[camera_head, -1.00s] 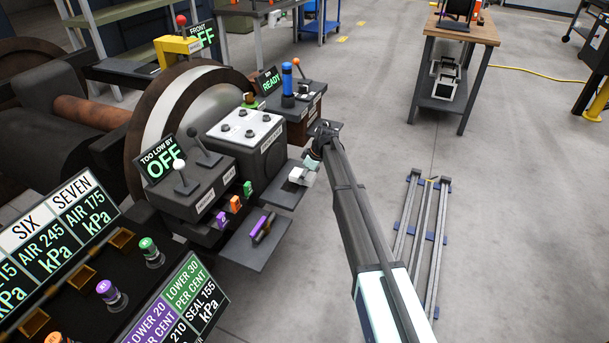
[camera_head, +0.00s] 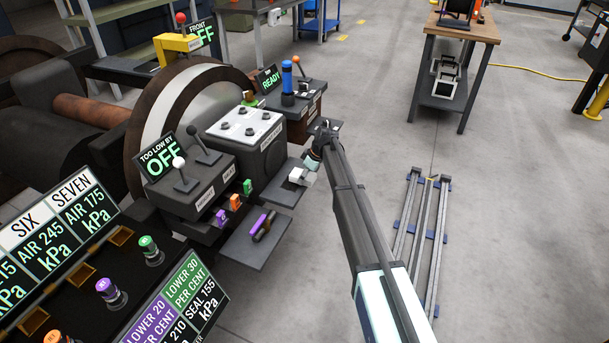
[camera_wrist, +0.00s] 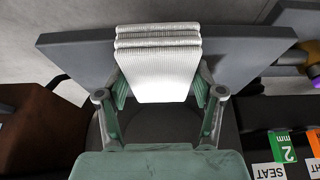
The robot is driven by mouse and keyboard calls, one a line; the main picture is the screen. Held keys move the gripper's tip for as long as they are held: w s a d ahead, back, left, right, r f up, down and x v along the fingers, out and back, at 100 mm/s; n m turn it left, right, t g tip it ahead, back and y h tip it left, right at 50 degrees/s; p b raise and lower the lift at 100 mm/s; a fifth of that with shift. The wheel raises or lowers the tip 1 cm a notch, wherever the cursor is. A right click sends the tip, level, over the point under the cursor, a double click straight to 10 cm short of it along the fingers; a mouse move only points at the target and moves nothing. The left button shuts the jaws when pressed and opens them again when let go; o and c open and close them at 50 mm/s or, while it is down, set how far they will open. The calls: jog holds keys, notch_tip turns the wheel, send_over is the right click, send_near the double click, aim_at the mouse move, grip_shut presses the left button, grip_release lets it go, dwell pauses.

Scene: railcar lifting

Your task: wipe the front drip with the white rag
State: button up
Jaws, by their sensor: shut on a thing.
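My gripper (camera_wrist: 161,95) is shut on the white rag (camera_wrist: 156,75), a folded, ribbed stack between its two green fingers. In the head view the rag (camera_head: 300,177) shows as a small white patch at the end of my arm, over or beside a small dark grey shelf (camera_head: 278,193). In the wrist view the grey shelf plate (camera_wrist: 250,48) lies behind the rag; I cannot tell whether they touch. I cannot make out a front drip in either view.
A control block with white top (camera_head: 245,127) and lever boxes stand left of my gripper. A lower shelf (camera_head: 250,250) holds a purple-and-dark item (camera_head: 263,226). Metal rails (camera_head: 422,225) lie on the floor at right.

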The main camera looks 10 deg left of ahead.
aim_at(297, 172)
jog(key=shift+f, duration=0.45)
jog(key=shift+w+a+r, duration=0.1)
jog(key=shift+w+a, duration=0.2)
jog(key=shift+a, duration=0.55)
jog(key=shift+w+a, duration=0.3)
jog(key=shift+a, duration=0.5)
jog(key=shift+w+a, duration=0.3)
jog(key=shift+a, duration=0.6)
jog(key=shift+w+a, duration=0.25)
jog(key=shift+a, duration=0.8)
jog(key=shift+s+a+p, duration=0.25)
jog(key=shift+s+p, duration=0.05)
jog(key=shift+s, duration=0.6)
jog(key=shift+s+d, duration=0.35)
jog(key=shift+d, duration=0.85)
jog(key=shift+s+d, duration=0.4)
jog(key=shift+d, duration=0.75)
jog(key=shift+s+d, duration=0.35)
jog(key=shift+d, duration=0.85)
jog(key=shift+s+a, duration=0.2)
jog(key=shift+s, duration=0.6)
jog(key=shift+w+a+f+p, duration=0.15)
jog(key=shift+w+a, duration=0.25)
jog(key=shift+a, duration=0.8)
jog(key=shift+w+a+p, duration=0.15)
jog(key=shift+w+a, duration=0.25)
jog(key=shift+a, duration=0.8)
jog(key=shift+w+a+f+p, duration=0.15)
jog(key=shift+w+a, duration=0.25)
jog(key=shift+a, duration=0.8)
